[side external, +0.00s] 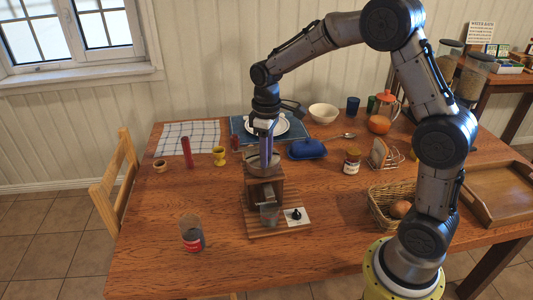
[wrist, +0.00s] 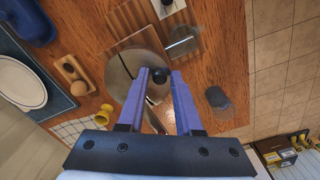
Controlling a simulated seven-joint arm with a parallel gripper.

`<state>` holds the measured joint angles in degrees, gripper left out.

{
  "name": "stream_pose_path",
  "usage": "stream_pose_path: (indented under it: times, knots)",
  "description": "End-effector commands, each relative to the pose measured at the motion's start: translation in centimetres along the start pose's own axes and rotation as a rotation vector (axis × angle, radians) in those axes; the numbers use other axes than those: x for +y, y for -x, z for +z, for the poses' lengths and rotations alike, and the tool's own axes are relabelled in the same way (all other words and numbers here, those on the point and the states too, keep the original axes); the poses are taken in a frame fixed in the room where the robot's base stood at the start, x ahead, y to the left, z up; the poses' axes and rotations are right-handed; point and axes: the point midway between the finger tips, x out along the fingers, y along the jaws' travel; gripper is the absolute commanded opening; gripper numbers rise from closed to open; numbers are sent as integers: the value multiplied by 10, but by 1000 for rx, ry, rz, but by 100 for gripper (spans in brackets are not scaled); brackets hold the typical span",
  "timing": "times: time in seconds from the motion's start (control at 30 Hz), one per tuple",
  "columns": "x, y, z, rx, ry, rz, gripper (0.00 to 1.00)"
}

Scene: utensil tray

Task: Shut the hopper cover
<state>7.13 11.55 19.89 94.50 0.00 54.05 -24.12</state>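A small wooden mill (side external: 264,190) stands on a slatted base (side external: 250,226) on the table, with a round metal hopper (side external: 252,168) on top. The fingers hide part of the top, and the cover's exact position is unclear.
A clear cup (side external: 269,214) stands at the mill's front, beside a white card (side external: 297,216). A glass jar (side external: 191,235) stands front left. A yellow egg cup (side external: 219,156), red cylinder (side external: 187,152) and blue butter dish (side external: 307,149) stand behind.

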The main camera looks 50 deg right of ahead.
Motion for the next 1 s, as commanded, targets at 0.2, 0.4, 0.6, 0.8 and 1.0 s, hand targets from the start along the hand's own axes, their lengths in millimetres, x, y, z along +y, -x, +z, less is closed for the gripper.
stream_pose_path:
  times: [0.2, 0.4, 0.6, 0.8, 1.0]
  knots:
    - [0, 0, 0, 0, 0, 0, 3]
    - [0, 0, 0, 0, 0, 0, 0]
    - [-1, 1, -2, 0, -39, 0, 0]
    - [-2, 1, -3, 0, -92, 0, 0]
    - [-2, 1, -3, 1, -91, 0, 28]
